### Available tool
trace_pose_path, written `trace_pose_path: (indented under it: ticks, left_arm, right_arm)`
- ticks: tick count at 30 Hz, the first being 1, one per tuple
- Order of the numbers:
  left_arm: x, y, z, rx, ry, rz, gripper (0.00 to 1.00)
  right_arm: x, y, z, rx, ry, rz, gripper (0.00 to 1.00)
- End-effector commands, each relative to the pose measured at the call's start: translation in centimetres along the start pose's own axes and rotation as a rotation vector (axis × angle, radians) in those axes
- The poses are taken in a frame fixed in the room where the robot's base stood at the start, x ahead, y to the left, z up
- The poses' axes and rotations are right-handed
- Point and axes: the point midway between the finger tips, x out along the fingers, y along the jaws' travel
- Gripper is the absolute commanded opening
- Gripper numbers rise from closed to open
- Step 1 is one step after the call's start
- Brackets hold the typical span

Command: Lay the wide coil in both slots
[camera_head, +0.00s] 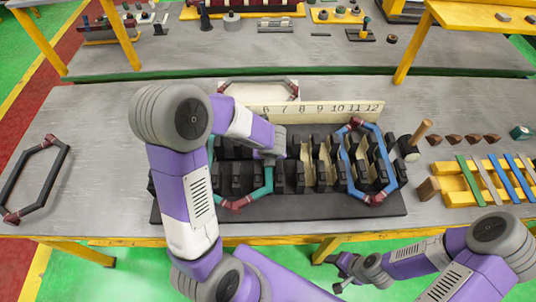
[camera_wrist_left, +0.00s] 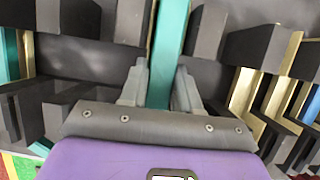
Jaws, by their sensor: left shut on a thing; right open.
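The teal coil (camera_head: 266,187) with maroon ends lies at the slotted black stator block (camera_head: 310,213), left of its middle. My left gripper (camera_wrist_left: 160,78) is shut on one straight teal side (camera_wrist_left: 171,40) of it, between rows of dark teeth. Another teal side (camera_wrist_left: 8,55) shows at the left edge of the left wrist view. My left arm hides part of the coil in the head view, and how deep it sits is unclear. My right gripper (camera_head: 336,272) is open and empty in front of the table's near edge.
A blue coil (camera_head: 391,155) sits at the block's right end. A black coil (camera_head: 61,164) lies on the table at left, and a grey coil (camera_head: 258,82) lies behind the numbered strip (camera_head: 330,108). A mallet (camera_head: 412,141) and a yellow rack (camera_head: 450,196) stand at right.

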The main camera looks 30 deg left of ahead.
Motion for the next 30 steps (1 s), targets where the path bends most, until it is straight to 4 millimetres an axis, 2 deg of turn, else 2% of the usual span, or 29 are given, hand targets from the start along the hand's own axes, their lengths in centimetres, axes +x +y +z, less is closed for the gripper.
trace_pose_path:
  ticks: [7, 8, 12, 14, 30]
  left_arm:
    - [0.27, 0.18, -0.37, 0.0, 0.009, 0.006, 0.0]
    - [0.28, 0.19, -0.38, 0.0, 0.009, 0.006, 0.33]
    - [0.22, 0.15, -0.3, 0.0, 0.007, 0.004, 0.54]
    - [0.2, 0.13, -0.27, 0.0, 0.006, 0.004, 0.61]
    - [0.12, 0.05, -0.17, 0.0, 0.004, 0.001, 0.61]
  right_arm:
    - [0.07, 0.03, 0.0, 0.0, 0.0, 0.0, 0.61]
    - [0.08, 0.03, 0.0, 0.0, 0.0, 0.0, 0.61]
    - [0.06, 0.03, 0.0, 0.0, 0.0, 0.0, 0.61]
    - [0.06, 0.02, 0.0, 0.0, 0.0, 0.0, 0.61]
    - [0.04, 0.02, 0.0, 0.0, 0.0, 0.0, 0.61]
